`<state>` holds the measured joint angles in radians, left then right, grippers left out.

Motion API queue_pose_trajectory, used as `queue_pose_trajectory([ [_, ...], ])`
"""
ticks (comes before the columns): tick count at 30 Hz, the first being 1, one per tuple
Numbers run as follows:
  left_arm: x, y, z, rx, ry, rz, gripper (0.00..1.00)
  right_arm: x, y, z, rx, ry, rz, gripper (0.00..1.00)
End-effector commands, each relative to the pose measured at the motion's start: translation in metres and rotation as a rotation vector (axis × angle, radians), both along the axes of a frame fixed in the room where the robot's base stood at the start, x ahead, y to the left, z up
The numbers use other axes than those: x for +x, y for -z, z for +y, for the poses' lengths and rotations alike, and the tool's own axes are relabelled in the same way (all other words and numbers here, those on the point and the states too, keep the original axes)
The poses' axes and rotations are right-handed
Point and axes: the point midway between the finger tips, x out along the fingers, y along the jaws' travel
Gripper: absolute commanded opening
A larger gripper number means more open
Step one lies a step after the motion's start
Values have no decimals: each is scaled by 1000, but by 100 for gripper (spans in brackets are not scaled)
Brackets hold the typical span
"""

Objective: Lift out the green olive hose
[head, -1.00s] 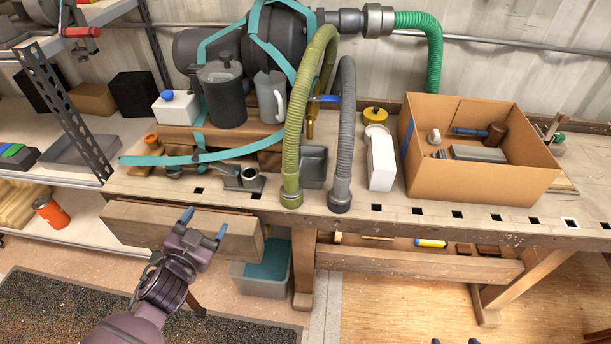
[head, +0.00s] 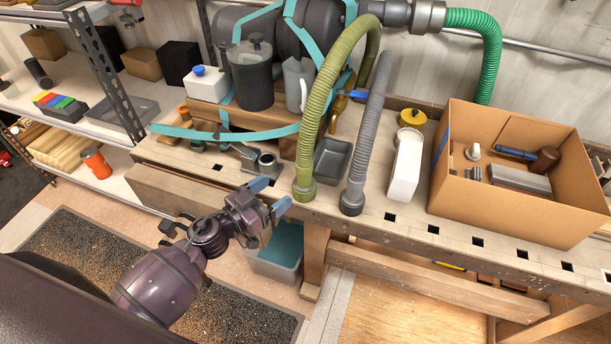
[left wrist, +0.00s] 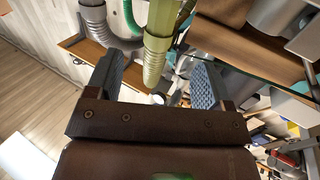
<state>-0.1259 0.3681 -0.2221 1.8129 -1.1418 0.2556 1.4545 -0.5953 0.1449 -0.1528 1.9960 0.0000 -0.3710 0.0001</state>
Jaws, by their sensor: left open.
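The green olive hose (head: 327,102) arches from the back of the workbench down to its front edge, its cuffed end beside the grey hose (head: 369,136). My left gripper (head: 271,197) is open and empty, just left of and in front of that cuffed end. In the left wrist view the olive hose (left wrist: 157,42) shows beyond and between the two open fingers (left wrist: 155,82), and the grey hose (left wrist: 97,20) is to its left. I see no contact between fingers and hose. My right gripper is not in view.
A cardboard box (head: 508,208) with tools stands on the right of the workbench (head: 460,229). A white container (head: 405,170) and a grey tray (head: 333,158) are near the hoses. A teal strap (head: 225,134) runs across the left. Open floor lies in front.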

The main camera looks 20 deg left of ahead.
Motion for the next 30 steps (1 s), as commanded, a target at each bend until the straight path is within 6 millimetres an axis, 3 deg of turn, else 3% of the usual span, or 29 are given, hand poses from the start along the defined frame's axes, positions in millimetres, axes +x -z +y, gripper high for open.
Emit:
queue_pose_trajectory([
  [7, 32, -1, -18, 1, 1, -3, 74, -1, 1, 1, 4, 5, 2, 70],
  [15, 47, -2, -26, 2, -1, -3, 74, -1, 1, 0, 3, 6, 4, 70],
  [24, 80, -4, -44, 1, 0, -2, 74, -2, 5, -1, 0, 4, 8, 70],
  [30, 87, -4, -48, 2, -1, -1, 74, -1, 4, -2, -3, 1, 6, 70],
])
